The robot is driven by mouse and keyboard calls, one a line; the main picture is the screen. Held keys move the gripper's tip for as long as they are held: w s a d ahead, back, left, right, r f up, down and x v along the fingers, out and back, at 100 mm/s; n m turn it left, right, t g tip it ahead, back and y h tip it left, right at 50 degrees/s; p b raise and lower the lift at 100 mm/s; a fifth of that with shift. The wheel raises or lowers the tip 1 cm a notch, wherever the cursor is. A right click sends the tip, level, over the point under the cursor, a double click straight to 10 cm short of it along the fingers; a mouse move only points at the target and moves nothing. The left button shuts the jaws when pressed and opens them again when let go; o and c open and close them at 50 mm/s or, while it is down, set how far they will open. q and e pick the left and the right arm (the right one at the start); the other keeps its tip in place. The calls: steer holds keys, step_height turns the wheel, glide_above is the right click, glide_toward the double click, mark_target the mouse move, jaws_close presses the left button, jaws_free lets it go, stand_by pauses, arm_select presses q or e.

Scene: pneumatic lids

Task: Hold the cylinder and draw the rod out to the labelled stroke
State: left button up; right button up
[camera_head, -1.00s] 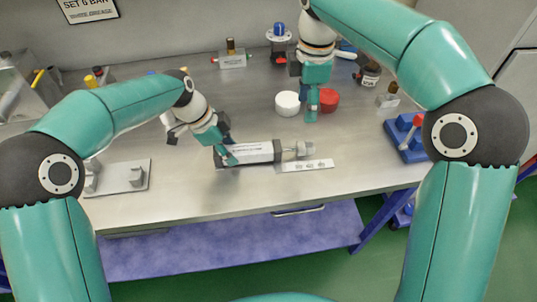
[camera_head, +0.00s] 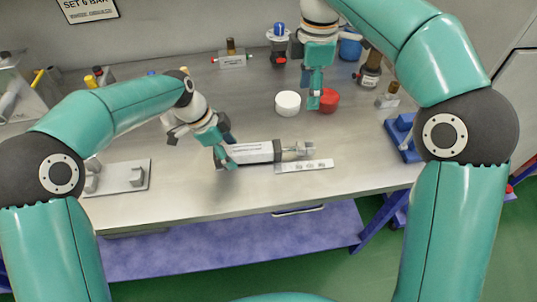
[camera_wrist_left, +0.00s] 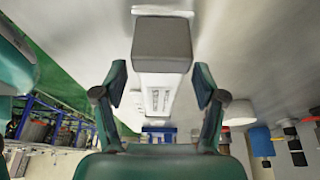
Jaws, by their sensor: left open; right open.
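The cylinder (camera_head: 258,152) lies on the bench, a pale labelled body with dark end blocks; its rod end (camera_head: 300,150) points right. A flat white strip with markings (camera_head: 305,166) lies just in front of the rod end. My left gripper (camera_head: 224,152) is open at the cylinder's left end and hides part of it. In the left wrist view, the cylinder's grey end block (camera_wrist_left: 162,45) and labelled body show between the open fingers (camera_wrist_left: 160,84), with gaps on both sides. My right gripper (camera_head: 314,96) is open and empty, behind the rod, by the red cap.
A white cap (camera_head: 288,103) and a red cap (camera_head: 330,99) stand behind the cylinder. A grey fixture plate (camera_head: 122,178) is at the left, a blue stand (camera_head: 402,136) at the right. Fittings and a bottle (camera_head: 369,72) line the back. The bench front is clear.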

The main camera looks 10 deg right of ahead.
arm_select(q)
steer(key=v, duration=1.1)
steer(key=shift+a+r, duration=0.2)
steer(key=shift+r, duration=0.15)
